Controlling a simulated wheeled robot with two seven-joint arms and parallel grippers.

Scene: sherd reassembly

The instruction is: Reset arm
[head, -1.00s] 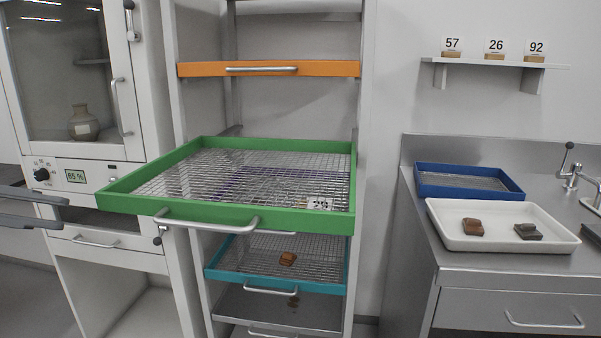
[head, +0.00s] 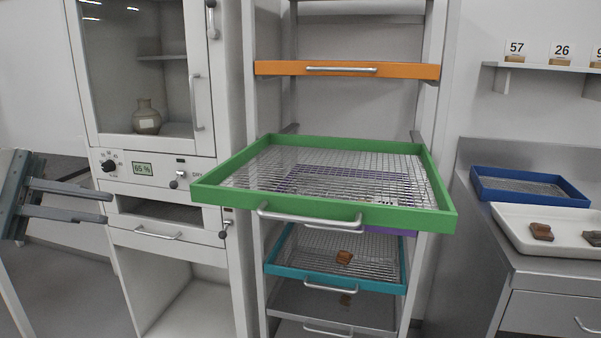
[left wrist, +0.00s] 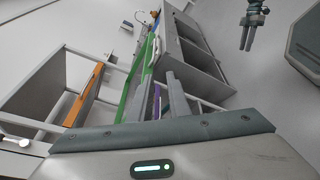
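My left gripper (head: 108,207) is at the left edge of the head view, in front of the cabinet. Its two fingers are apart with nothing between them. In the left wrist view its fingers (left wrist: 166,100) point away from me with a gap between them. A dark two-fingered shape (left wrist: 248,30), which looks like my right gripper, shows small at the top of the left wrist view; whether it is open is unclear. The right gripper is out of the head view. A green-rimmed mesh tray (head: 300,213) is pulled out of the rack, apart from my left gripper.
Below are a purple tray (head: 388,231) and a teal tray (head: 335,283) holding a brown sherd (head: 344,257). An orange tray (head: 345,69) is above. At right, a white tray (head: 515,227) holds sherds beside a blue tray (head: 530,199). A glass-door cabinet (head: 150,75) stands left.

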